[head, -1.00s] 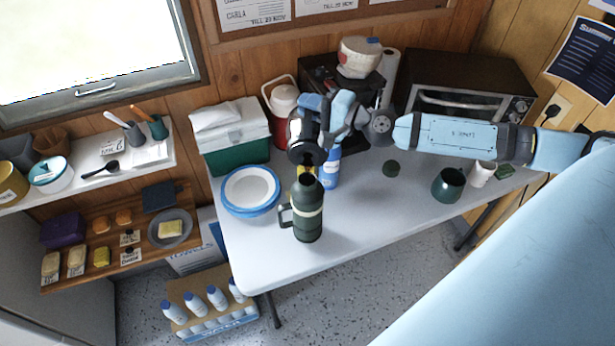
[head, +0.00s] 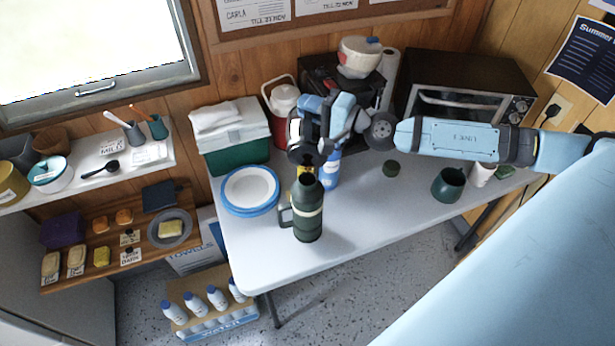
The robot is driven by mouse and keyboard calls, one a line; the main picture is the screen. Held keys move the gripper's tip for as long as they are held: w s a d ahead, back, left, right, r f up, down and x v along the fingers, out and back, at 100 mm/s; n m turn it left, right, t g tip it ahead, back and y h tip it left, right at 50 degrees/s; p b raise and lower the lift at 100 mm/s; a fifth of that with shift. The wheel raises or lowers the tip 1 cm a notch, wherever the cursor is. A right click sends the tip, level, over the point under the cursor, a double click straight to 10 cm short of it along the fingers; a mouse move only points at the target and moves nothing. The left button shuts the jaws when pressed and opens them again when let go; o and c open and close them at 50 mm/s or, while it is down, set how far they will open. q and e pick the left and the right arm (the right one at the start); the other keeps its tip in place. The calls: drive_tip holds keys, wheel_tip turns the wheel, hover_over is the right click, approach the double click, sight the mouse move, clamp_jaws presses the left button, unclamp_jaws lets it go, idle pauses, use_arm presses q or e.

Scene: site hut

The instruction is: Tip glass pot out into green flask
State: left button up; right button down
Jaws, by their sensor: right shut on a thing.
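The green flask (head: 308,212) stands upright near the table's front edge, its handle to the left and its mouth open at the top. My right gripper (head: 335,122) is shut on the glass pot (head: 299,142), a dark, see-through vessel. The pot is held tilted, above and slightly behind the flask's mouth, apart from it. The gripper partly hides the pot. I cannot tell how much is in the pot, and no stream is clearly visible. My left gripper is not in view.
The white table (head: 365,220) carries blue-rimmed plates (head: 250,190) left of the flask and a blue bottle (head: 330,172) behind it. The table between flask and mug is clear.

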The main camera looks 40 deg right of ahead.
drive_tip(key=shift+s+a+r+n+t+y, duration=0.15)
drive_tip(key=shift+s+a+n, duration=0.3)
drive_tip(key=shift+s+n, duration=0.15)
drive_tip(key=shift+s+a+r+n+t+y, duration=0.15)
drive_tip(key=shift+s+a+n, duration=0.3)
drive_tip(key=shift+s+n, duration=0.1)
idle(0.3)
